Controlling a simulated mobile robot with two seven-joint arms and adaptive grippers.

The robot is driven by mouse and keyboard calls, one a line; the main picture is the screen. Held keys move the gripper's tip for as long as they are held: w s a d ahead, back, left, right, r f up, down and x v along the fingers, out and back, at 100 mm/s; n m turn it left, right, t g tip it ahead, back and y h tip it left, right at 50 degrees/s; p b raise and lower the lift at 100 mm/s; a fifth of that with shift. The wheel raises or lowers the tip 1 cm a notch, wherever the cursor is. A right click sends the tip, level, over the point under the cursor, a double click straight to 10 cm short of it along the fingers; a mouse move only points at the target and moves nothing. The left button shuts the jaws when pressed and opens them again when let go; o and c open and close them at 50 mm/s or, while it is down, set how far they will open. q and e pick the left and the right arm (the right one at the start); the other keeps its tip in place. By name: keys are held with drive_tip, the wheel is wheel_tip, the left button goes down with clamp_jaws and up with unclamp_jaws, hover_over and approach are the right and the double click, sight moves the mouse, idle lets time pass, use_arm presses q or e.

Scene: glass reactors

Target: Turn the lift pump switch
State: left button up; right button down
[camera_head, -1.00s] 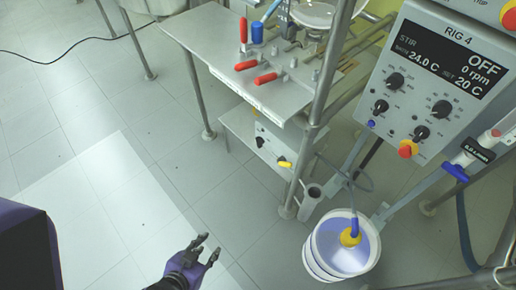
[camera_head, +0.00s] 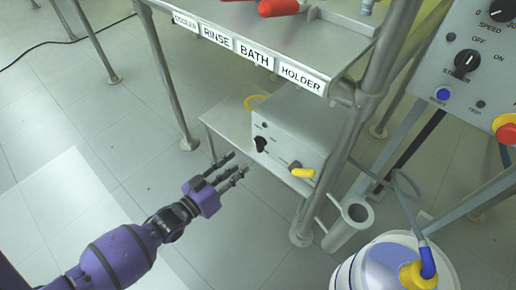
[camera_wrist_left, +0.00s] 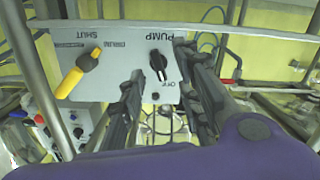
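The lift pump switch is a black knob (camera_head: 261,144) on the front of a grey pump box (camera_head: 290,145) on the lower shelf. In the left wrist view, the black knob (camera_wrist_left: 158,65) sits below the word PUMP. A yellow drain handle (camera_head: 303,173) is on the same panel; it also shows in the left wrist view (camera_wrist_left: 77,74). My left gripper (camera_head: 236,167) is open and empty, just short of the panel. In the left wrist view, the knob appears between its two spread finger sides (camera_wrist_left: 158,78), apart from them. My right gripper is out of view.
The upper shelf edge (camera_head: 245,50), with labels, overhangs the pump box. A metal post (camera_head: 345,140) stands to its right. A metal cup holder (camera_head: 350,225) and a white bucket (camera_head: 350,275) are at lower right.

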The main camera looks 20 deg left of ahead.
sight(256, 145)
use_arm(q)
drive_tip(key=shift+n+t, duration=0.5)
drive_tip(key=shift+n, duration=0.1)
drive_tip(key=w+d, duration=0.1)
drive_tip(key=w, duration=0.1)
drive_tip(key=w+r+b, duration=0.1)
drive_tip(key=w, duration=0.2)
drive_tip(key=w+d+r+b, duration=0.1)
drive_tip(key=w, duration=0.1)
drive_tip(key=shift+w+d, duration=0.2)
drive_tip(key=shift+d, duration=0.15)
drive_tip(key=shift+c, duration=0.3)
clamp_jaws()
